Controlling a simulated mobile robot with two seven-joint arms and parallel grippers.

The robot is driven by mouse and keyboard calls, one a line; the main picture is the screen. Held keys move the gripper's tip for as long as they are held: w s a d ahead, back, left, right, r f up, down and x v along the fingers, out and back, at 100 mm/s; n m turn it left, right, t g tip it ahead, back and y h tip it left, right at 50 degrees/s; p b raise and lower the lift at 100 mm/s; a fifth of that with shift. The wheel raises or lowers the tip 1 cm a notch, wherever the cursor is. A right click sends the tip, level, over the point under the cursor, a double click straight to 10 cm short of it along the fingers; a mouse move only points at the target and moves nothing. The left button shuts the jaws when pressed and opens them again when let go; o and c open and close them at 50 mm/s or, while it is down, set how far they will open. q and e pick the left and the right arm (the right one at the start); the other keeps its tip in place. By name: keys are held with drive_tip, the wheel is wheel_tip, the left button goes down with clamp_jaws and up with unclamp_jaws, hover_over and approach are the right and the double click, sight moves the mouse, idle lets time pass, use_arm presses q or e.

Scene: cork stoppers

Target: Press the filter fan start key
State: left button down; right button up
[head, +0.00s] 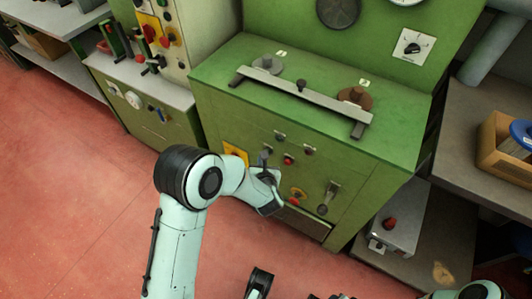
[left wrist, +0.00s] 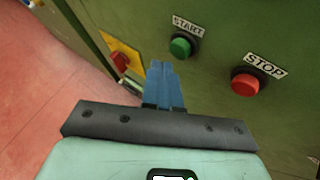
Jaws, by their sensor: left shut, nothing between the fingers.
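A green button (left wrist: 180,47) under a START label is on the green machine front in the left wrist view. A red button (left wrist: 245,84) with a STOP label sits to its right; a red button, likely the same one, shows in the head view (head: 288,160). My left gripper (left wrist: 162,66) is shut and empty, its blue fingertips just left of and below the green button, apart from it in the picture. In the head view my left gripper (head: 265,157) is in front of the panel and appears to hide the green button. No label names the filter fan.
A yellow plate with a red switch (left wrist: 121,61) is left of the fingers. A lever (head: 329,194) and a yellow-ringed red button (head: 297,196) are lower on the machine. A grey box with a red button (head: 389,223) stands right. My right arm's parts show only at the bottom edge.

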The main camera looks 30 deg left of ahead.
idle(0.4)
use_arm(q)
drive_tip(key=shift+w+b, duration=0.3)
drive_tip(key=shift+w, duration=0.1)
drive_tip(key=shift+w, duration=0.45)
idle(0.5)
drive_tip(key=shift+s+b, duration=0.15)
drive_tip(key=shift+b, duration=0.15)
drive_tip(key=shift+s, duration=0.7)
drive_tip(key=s+b, duration=0.1)
drive_tip(key=s, duration=0.4)
drive_tip(key=shift+a, duration=0.2)
